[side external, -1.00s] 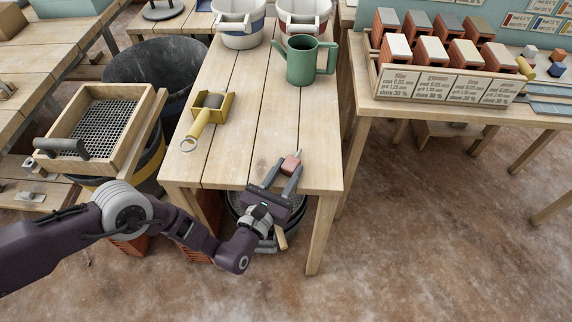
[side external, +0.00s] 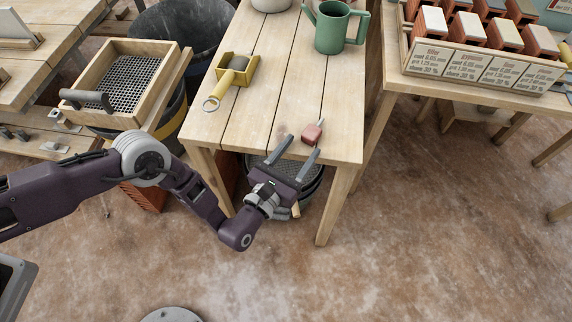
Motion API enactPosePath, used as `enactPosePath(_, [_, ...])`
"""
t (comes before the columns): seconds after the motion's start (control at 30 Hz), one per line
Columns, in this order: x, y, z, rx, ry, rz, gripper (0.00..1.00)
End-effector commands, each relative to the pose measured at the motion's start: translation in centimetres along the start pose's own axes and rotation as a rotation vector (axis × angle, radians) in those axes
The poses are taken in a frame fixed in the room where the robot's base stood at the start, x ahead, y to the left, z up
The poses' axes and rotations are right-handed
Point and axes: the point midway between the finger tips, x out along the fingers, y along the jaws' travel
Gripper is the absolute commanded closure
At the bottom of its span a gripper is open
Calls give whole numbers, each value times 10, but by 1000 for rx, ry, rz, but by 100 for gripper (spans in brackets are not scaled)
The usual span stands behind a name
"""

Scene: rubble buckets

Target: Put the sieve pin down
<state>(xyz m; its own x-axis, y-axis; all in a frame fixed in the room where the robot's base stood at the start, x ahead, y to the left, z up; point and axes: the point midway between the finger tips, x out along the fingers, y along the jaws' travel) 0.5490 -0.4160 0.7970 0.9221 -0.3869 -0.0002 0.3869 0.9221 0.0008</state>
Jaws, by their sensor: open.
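My gripper (side external: 302,146) is open and empty at that front edge. A wooden-framed sieve (side external: 165,82) with a dark mesh and black handle rests at the left over a dark bucket.
A labelled rack of blocks (side external: 480,68) stands on the right table. Floor to the right is clear.

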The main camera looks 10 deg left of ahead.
Motion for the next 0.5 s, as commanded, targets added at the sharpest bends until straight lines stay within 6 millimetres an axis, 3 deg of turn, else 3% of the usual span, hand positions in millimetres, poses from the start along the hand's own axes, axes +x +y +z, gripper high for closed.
enactPosePath(0.3, [-62,0,-1,-1,4,0,44])
enactPosePath(0.5, [-81,0,0,-1,1,1,44])
